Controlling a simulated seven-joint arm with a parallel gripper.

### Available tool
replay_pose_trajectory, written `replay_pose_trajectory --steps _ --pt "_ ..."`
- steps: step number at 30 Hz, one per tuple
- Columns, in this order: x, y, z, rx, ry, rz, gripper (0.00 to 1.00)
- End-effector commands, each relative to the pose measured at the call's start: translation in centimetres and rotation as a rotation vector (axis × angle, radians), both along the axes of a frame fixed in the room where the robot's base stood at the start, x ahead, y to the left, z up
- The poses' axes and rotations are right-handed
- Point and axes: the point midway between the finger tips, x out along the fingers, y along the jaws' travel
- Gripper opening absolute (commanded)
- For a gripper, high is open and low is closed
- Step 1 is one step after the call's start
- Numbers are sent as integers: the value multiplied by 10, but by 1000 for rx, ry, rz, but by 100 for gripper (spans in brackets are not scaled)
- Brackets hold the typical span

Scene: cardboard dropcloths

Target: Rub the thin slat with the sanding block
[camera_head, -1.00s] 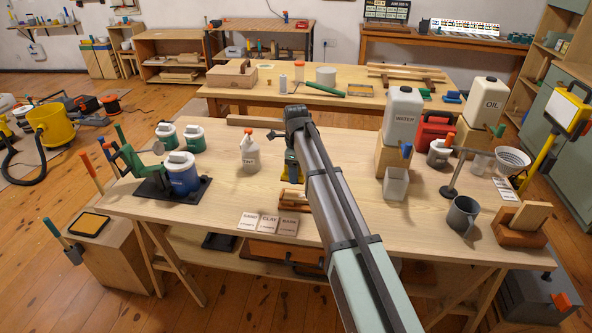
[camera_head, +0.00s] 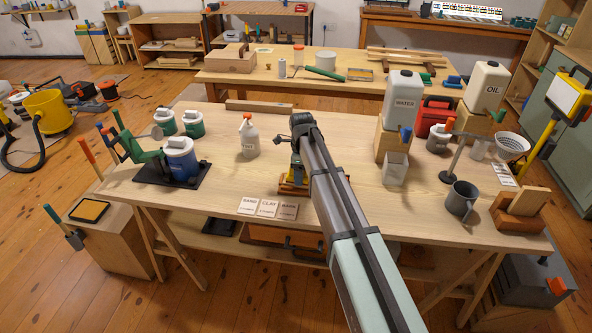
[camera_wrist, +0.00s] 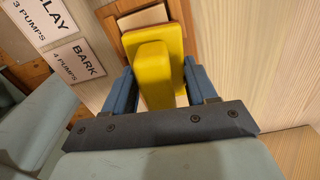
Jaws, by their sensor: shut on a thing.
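My gripper (camera_head: 295,170) is shut on a yellow block with a raised grip, the sanding block (camera_wrist: 154,75). In the wrist view my gripper (camera_wrist: 160,85) has one blue finger on each side of the raised grip. The block is over a pale flat wooden piece in a brown base, which looks like the thin slat (camera_wrist: 143,18). The block hides much of this piece, and I cannot tell whether they touch. In the head view the brown base (camera_head: 290,189) shows below my gripper, and my arm partly covers it.
Three labelled cards (camera_head: 267,208) lie left of the brown base. A white spray bottle (camera_head: 249,140) stands behind. A grey mug (camera_head: 461,198) and a wooden holder with a pale board (camera_head: 521,208) are at the right. A long wooden bar (camera_head: 258,107) lies along the back edge.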

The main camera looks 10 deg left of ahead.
Motion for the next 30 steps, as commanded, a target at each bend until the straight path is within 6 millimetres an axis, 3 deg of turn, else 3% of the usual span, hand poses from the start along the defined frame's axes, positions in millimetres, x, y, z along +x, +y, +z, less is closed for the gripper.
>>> replay_pose_trajectory --steps 17,30 --pt "0 -54 0 0 -1 -1 24" --pt "1 -8 0 0 0 2 24"
